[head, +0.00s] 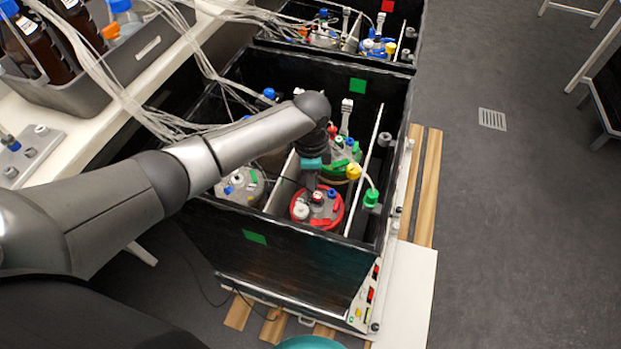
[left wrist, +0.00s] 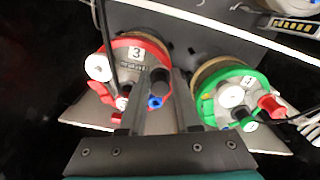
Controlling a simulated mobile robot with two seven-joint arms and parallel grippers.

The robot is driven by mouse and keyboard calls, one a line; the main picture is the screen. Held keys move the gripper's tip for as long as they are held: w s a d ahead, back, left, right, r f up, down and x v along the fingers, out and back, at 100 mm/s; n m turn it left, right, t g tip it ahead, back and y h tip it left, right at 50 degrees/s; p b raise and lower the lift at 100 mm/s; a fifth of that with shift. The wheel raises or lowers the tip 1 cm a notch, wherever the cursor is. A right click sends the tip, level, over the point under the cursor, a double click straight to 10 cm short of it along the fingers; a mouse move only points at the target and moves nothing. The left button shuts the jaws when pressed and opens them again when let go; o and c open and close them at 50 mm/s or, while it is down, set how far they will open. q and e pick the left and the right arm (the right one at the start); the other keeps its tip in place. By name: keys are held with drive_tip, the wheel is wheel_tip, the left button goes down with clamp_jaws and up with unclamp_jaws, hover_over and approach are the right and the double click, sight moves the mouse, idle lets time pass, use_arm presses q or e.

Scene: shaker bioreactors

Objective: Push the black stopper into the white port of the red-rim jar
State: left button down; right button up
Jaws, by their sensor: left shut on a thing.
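The red-rim jar (head: 327,223) stands in the near part of the black shaker box, and its lid shows in the left wrist view (left wrist: 130,55) with a label "3". The white port (head: 301,211) is on the left of its lid; it also shows in the left wrist view (left wrist: 98,67). My left gripper (head: 310,186) points down over the jar's lid. In the left wrist view its fingers (left wrist: 160,85) are closed on the black stopper (left wrist: 160,76), a dark cylinder at the tips. The stopper appears right of the white port, apart from it. My right gripper is not seen.
A green-rim jar (head: 344,160) stands behind, with a yellow cap (head: 353,172) and a green cap (head: 371,197) nearby. A grey-lidded jar (head: 240,187) is to the left. The box walls (head: 290,245) and a white divider (head: 364,165) bound the space. Tubes run in from the left.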

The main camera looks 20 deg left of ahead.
use_arm(q)
drive_tip(key=shift+f, duration=0.15)
drive_tip(key=c, duration=0.5)
unclamp_jaws()
drive_tip(key=shift+s, duration=0.1)
drive_tip(key=shift+c, duration=0.2)
